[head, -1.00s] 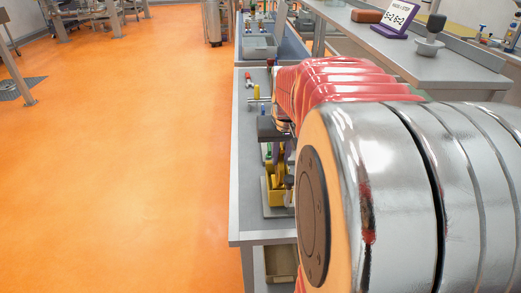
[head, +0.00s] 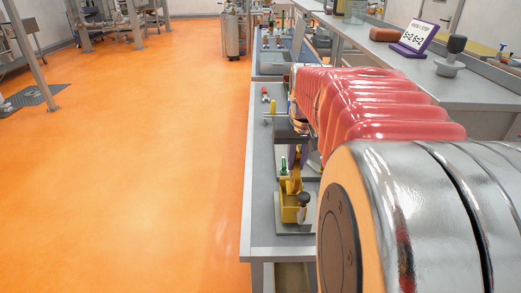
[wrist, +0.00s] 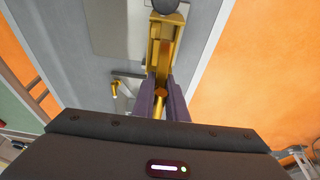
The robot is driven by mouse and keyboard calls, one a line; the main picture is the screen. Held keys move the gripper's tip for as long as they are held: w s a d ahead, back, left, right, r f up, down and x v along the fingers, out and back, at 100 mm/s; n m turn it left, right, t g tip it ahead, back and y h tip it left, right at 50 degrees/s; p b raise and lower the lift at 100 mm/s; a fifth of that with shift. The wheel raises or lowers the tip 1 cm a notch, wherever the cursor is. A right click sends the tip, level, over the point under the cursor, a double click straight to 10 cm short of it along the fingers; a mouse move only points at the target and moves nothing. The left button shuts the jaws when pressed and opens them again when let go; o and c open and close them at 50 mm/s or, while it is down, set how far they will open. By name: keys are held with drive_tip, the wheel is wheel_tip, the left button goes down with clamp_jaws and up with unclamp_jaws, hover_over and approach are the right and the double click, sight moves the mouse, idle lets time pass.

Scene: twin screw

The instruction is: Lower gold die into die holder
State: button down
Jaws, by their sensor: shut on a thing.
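My gripper (wrist: 161,96) shows in the wrist view as two dark purple fingers, shut on the gold die (wrist: 160,103), an amber-gold piece between them. The yellow-gold die holder (wrist: 163,42) lies just beyond the fingertips, with a dark round knob at its far end. The holder also shows in the head view (head: 290,213), standing on the bench with the dark knob at its right side. A gold piece rises just above it there. My arm hides most of the gripper in the head view. I cannot tell whether the die touches the holder.
The grey bench (head: 262,238) carries a grey plate under the holder. A small tool with a yellow end (wrist: 114,88) lies left of the fingers in the wrist view. A side bench with a sign (head: 413,36) stands at the right. The orange floor (head: 130,170) at the left is open.

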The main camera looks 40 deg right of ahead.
sight(298, 148)
drive_tip(key=shift+r, duration=3.4)
